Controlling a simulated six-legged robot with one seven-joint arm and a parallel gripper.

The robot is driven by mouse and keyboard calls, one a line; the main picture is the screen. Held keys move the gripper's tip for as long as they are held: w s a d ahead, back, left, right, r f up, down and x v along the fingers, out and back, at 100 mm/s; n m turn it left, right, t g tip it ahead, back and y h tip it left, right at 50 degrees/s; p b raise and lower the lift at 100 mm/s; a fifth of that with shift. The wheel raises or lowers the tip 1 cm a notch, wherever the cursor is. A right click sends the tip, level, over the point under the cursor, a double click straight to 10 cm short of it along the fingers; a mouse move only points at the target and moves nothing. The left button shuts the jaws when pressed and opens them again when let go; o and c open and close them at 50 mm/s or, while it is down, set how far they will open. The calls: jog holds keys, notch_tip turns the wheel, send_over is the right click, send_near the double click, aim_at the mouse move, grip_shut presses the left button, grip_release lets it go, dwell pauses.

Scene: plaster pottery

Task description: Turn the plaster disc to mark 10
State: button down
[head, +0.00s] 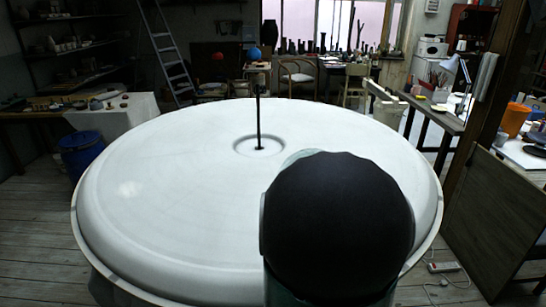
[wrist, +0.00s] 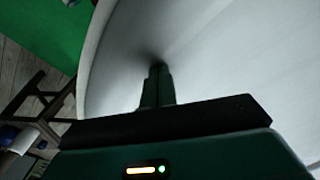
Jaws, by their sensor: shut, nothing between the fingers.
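The plaster disc (head: 180,190) is a wide, white, round slab that fills the middle of the head view. A thin dark rod (head: 258,120) stands upright in a shallow round recess at its centre. In the wrist view the disc (wrist: 230,60) curves away to the right, its pale rim on the left. My gripper (wrist: 157,68) is shut and empty, its fingertips over the disc a little inside the rim. A dark shadow lies at the tips; I cannot tell whether they touch. My dark arm link hides the disc's near right part in the head view. No numbered marks are readable.
A blue bin (head: 85,155) stands left of the disc, and a stepladder (head: 168,55) behind it. A wooden panel (head: 495,220) leans at the right, with a power strip (head: 443,267) on the floor beside it. A workbench (head: 440,118) stands at the back right.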

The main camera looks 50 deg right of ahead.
jog(key=shift+a+f, duration=0.1)
jog(key=shift+f, duration=0.05)
jog(key=shift+w+a+f, duration=0.1)
jog(key=shift+w+a, duration=1.05)
jog(key=shift+a, duration=0.1)
jog(key=shift+w+a, duration=1.75)
jog(key=shift+a, duration=0.2)
jog(key=shift+w+a+f, duration=0.1)
jog(key=shift+w+a, duration=0.05)
